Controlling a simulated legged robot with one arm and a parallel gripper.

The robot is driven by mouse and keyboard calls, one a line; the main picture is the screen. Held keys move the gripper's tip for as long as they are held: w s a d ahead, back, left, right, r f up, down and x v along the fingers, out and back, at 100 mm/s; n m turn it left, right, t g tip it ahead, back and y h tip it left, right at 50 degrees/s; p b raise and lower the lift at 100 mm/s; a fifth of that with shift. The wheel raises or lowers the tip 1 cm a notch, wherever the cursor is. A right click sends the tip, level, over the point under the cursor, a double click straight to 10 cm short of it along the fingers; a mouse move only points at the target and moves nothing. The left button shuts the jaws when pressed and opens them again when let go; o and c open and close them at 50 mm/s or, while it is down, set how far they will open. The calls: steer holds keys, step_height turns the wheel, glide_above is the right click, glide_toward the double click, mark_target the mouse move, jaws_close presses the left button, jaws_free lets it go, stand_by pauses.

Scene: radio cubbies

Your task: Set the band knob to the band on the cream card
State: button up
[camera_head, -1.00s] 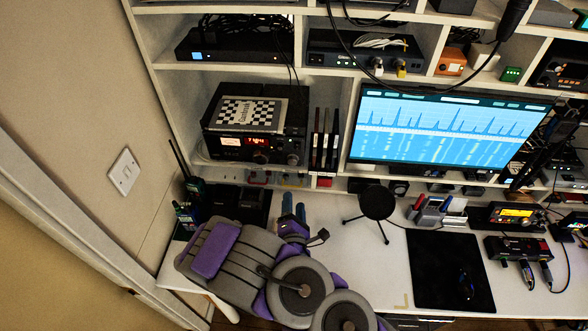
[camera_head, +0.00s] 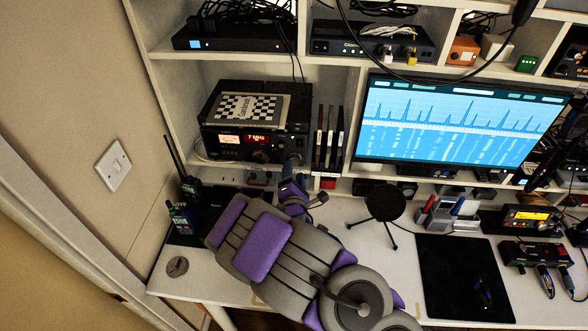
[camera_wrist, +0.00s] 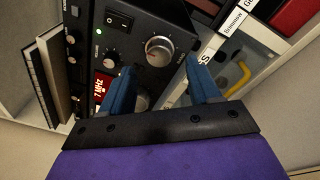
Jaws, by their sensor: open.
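The black radio (camera_head: 222,140) sits in the left cubby with a lit red display (camera_head: 256,138); the display also shows in the wrist view (camera_wrist: 102,84). In the wrist view, its front has a larger silver knob (camera_wrist: 158,50), a smaller knob (camera_wrist: 110,56) and another knob (camera_wrist: 141,101) low between my fingers. In the head view my gripper (camera_head: 292,168) is by the radio's lower right. I cannot make out the cream card.
Upright books (camera_head: 328,138) stand right of the radio. A monitor (camera_head: 458,120) is further right. A small tripod stand (camera_head: 386,204) and handheld radios (camera_head: 184,218) are on the desk.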

mark_target(294, 162)
steer(key=shift+w+a+b, duration=0.1)
steer(key=shift+w+b, duration=0.25)
steer(key=shift+w, duration=1.45)
steer(key=c, duration=1)
steer(key=shift+c, duration=0.2)
